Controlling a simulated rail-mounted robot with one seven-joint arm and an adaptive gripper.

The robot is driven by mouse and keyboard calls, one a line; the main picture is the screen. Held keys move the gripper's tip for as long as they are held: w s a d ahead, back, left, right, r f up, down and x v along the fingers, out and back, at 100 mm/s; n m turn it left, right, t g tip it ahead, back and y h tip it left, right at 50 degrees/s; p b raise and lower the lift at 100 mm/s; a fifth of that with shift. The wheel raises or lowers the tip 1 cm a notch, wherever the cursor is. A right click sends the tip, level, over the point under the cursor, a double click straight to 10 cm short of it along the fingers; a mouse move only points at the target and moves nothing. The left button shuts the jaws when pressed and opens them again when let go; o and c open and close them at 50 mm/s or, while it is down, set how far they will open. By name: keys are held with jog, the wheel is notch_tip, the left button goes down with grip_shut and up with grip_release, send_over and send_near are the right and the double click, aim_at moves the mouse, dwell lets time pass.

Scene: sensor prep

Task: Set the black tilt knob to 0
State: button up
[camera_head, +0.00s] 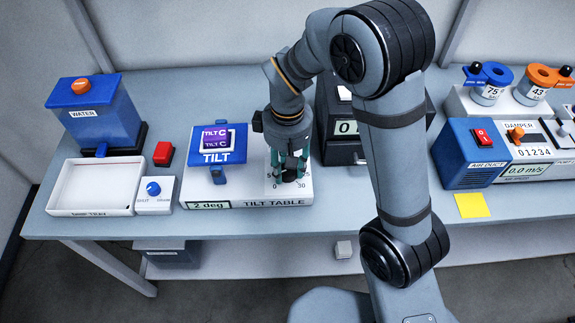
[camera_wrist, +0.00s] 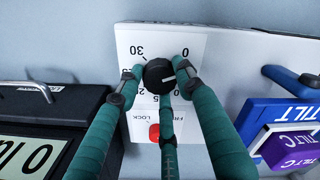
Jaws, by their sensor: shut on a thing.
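The black tilt knob (camera_wrist: 158,75) sits on the white panel of the tilt table (camera_head: 250,196), with a printed scale around it that includes 0 and 30. A short white mark on the knob points toward the right in the wrist view. The green-grey fingers of my gripper (camera_wrist: 160,82) close around the knob from several sides. In the head view my gripper (camera_head: 289,168) reaches down onto the knob (camera_head: 289,178), which is partly hidden by the fingers. The tilt table's display (camera_head: 209,206) reads 2 deg.
A red button (camera_wrist: 154,132) by the FREE/LOCK lettering is close to the fingers. A blue TILT platform (camera_head: 218,146) with a purple TILT C piece (camera_head: 217,136) stands left of my gripper. A black box with a numeric display (camera_head: 345,128) stands close on the right.

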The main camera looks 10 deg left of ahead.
aim_at(288, 170)
jog(key=shift+n, duration=2.2)
jog(key=o, duration=1.2)
notch_tip(288, 170, up, 12)
jog(key=shift+r, duration=0.1)
